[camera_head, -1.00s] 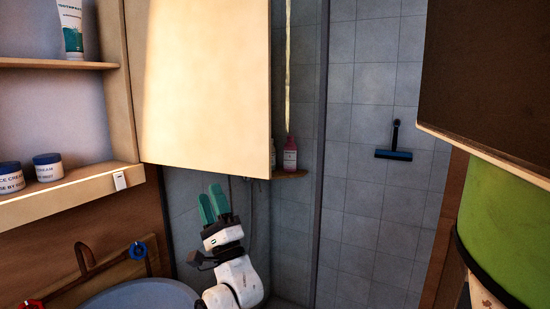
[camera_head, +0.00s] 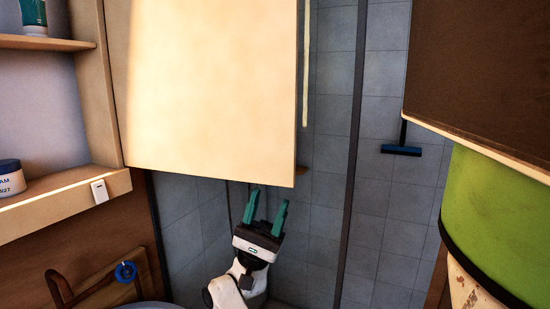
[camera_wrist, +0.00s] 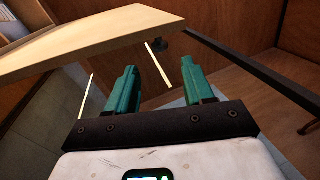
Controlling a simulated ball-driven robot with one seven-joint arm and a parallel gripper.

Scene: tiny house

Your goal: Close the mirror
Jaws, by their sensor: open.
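The mirror door (camera_head: 210,85) is a pale wooden panel, swung open from the wall cabinet (camera_head: 92,90) and showing its plain wooden side in the head view. No mirror glass shows. My gripper (camera_head: 267,212) is open and empty, just below the panel's lower right corner, with its green fingers pointing up. In the wrist view the panel (camera_wrist: 95,42) crosses above and beyond my fingers (camera_wrist: 150,85). I cannot tell whether the fingers touch it.
The open cabinet at left holds a tube (camera_head: 34,15) and a jar (camera_head: 11,178) on its shelves. Below are a blue tap knob (camera_head: 125,271) and a sink edge. A tiled shower with a blue squeegee (camera_head: 402,150) lies behind. A dark panel (camera_head: 480,75) and green container (camera_head: 488,210) are at right.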

